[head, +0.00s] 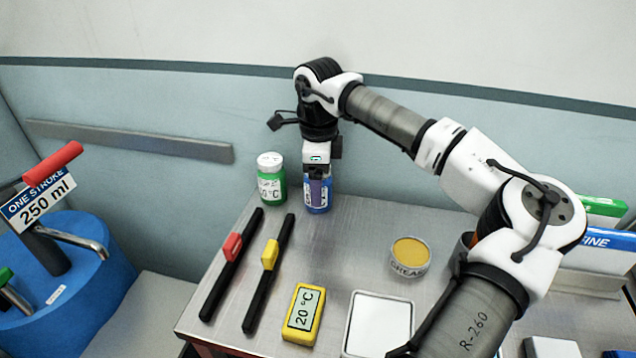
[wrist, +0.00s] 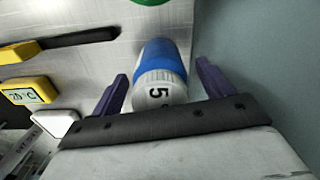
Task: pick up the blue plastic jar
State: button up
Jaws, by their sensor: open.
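The blue plastic jar (head: 318,200) stands at the back of the metal table, below my gripper (head: 318,188), which hides its upper part in the head view. In the wrist view the jar (wrist: 162,68) shows a white lid marked 5 and a blue body. The two purple fingers of my gripper (wrist: 160,85) are open, one on each side of the jar's lid. I see a gap on both sides, and the fingers do not look closed on it.
A green jar with a white lid (head: 271,178) stands just left of the blue jar. Two black bars with red (head: 232,246) and yellow (head: 270,255) sliders, a yellow thermometer (head: 303,313) and a grease tin (head: 410,257) lie nearer. The wall is close behind.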

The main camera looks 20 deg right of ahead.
jog(key=c, duration=1.2)
jog(key=shift+o, duration=0.2)
jog(key=shift+r, duration=0.15)
